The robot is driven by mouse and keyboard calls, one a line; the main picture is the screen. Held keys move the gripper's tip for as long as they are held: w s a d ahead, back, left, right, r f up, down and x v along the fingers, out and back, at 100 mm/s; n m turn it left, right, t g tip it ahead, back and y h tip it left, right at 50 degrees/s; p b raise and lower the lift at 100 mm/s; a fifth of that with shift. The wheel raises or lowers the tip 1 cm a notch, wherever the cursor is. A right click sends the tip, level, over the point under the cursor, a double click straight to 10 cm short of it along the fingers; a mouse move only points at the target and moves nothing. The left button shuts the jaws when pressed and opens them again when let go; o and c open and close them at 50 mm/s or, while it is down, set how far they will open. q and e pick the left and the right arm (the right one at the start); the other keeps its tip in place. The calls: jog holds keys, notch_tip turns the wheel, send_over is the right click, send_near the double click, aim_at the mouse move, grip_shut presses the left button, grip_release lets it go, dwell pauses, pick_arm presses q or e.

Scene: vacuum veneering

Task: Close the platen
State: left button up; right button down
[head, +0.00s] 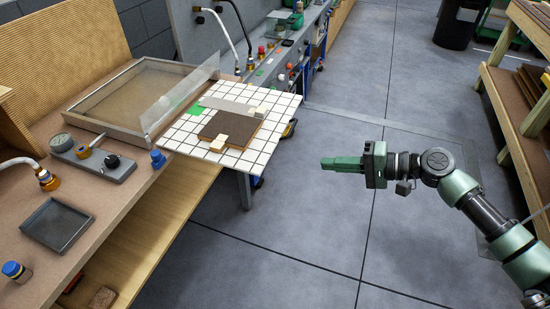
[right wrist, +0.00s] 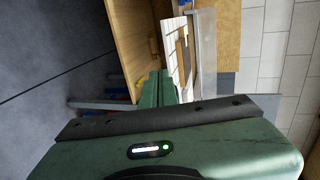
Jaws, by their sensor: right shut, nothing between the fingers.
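The white gridded platen (head: 262,150) sticks out past the front of the wooden bench, in the left half of the head view. On it lie a dark brown panel (head: 232,127), a grey strip (head: 228,106), small pale wooden blocks (head: 218,143) and a green piece (head: 195,109). Behind it is the shallow grey press frame (head: 105,124) with a clear upright panel (head: 182,92). My right gripper (head: 326,163) is shut and empty, over the floor to the right of the platen and apart from it. The platen (right wrist: 187,52) also shows beyond the fingers in the right wrist view. My left gripper is not in view.
A gauge and valve block (head: 95,160), a grey tray (head: 57,225) and hose fittings (head: 48,180) are on the bench. A grey cabinet with knobs (head: 285,60) stands beyond the platen. Wooden shelving (head: 510,85) is at right. The floor between is clear.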

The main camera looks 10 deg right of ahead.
jog(key=p, duration=0.4)
send_near(234, 147)
jog(key=d+f, duration=0.1)
jog(key=s+d+f, duration=0.1)
jog(key=d+f, duration=0.1)
jog(key=shift+s+d+f, duration=0.15)
jog(key=shift+s+f, duration=0.05)
jog(key=shift+f, duration=0.05)
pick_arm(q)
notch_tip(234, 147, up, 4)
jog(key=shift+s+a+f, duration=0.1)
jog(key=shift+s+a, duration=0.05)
